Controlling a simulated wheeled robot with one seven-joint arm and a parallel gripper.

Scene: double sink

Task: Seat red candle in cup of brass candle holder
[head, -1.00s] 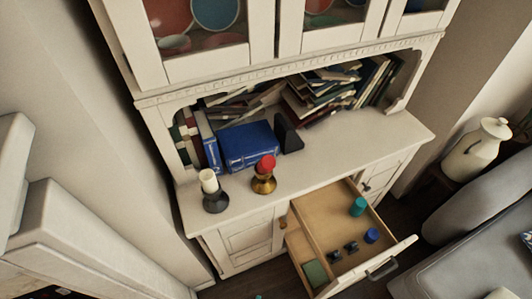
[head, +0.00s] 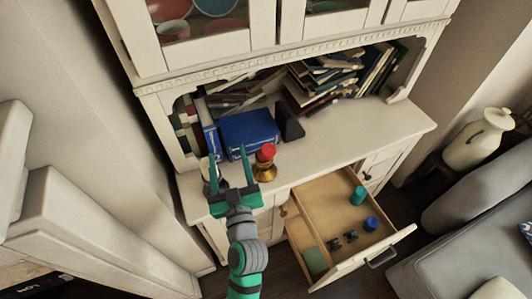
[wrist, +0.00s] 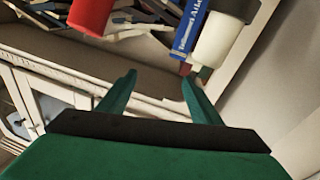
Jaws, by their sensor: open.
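The short red candle (head: 266,152) stands at the top of the brass candle holder (head: 266,173) on the cabinet counter. I cannot tell how deep it sits in the cup. The candle also shows large at the upper left of the wrist view (wrist: 91,14). My gripper (head: 228,156) is open and empty. It reaches over the counter's front edge, left of the brass holder and apart from it. In the wrist view its two green fingers (wrist: 160,82) are spread with nothing between them.
A white candle (wrist: 218,40) in a dark holder stands left of my gripper, partly hidden by a finger in the head view. Blue books (head: 248,133) and a black bookend (head: 288,122) stand behind. An open drawer (head: 322,204) with small items juts out at right.

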